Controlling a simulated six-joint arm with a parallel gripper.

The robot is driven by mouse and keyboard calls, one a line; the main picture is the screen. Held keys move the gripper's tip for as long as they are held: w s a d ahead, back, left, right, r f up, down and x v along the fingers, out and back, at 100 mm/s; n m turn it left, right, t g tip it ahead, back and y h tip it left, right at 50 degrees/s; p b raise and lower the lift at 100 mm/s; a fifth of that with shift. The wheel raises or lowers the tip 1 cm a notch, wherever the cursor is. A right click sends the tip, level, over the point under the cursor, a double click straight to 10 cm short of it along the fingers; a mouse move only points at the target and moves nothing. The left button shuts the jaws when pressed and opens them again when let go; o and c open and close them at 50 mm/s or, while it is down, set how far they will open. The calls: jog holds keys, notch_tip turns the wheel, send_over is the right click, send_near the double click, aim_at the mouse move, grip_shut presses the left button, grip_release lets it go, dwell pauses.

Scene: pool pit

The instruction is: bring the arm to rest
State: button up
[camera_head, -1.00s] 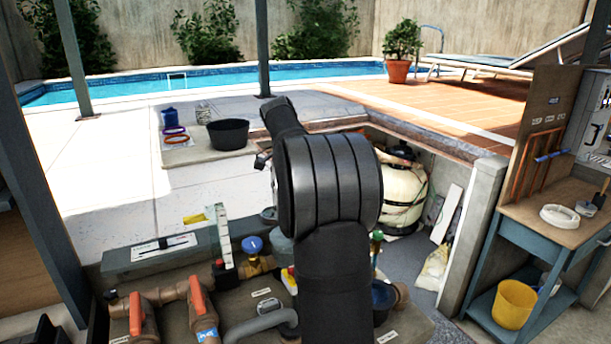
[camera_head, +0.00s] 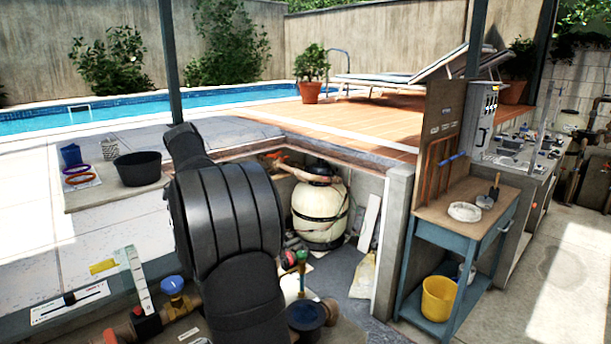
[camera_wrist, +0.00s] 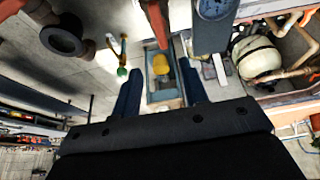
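My gripper (camera_wrist: 158,88) shows in the wrist view with its two dark blue fingers spread apart. The gap between them is empty, and floor and a distant yellow bucket (camera_wrist: 161,65) show through it. In the head view my black arm rises at the lower middle-left, bent at a thick ribbed joint. The gripper itself cannot be made out there. No object is held.
A blue workbench (camera_head: 462,232) holds a white ring (camera_head: 465,212) and a trowel (camera_head: 488,194), with the yellow bucket (camera_head: 438,298) on its shelf. A cream filter tank (camera_head: 320,215) stands in the pit. Pipes and valves lie close around my arm. Open floor (camera_head: 550,300) is at right.

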jog(key=x, duration=1.5)
jog(key=shift+w+d+f, duration=0.1)
jog(key=shift+d+f, duration=0.05)
jog(key=shift+f, duration=0.05)
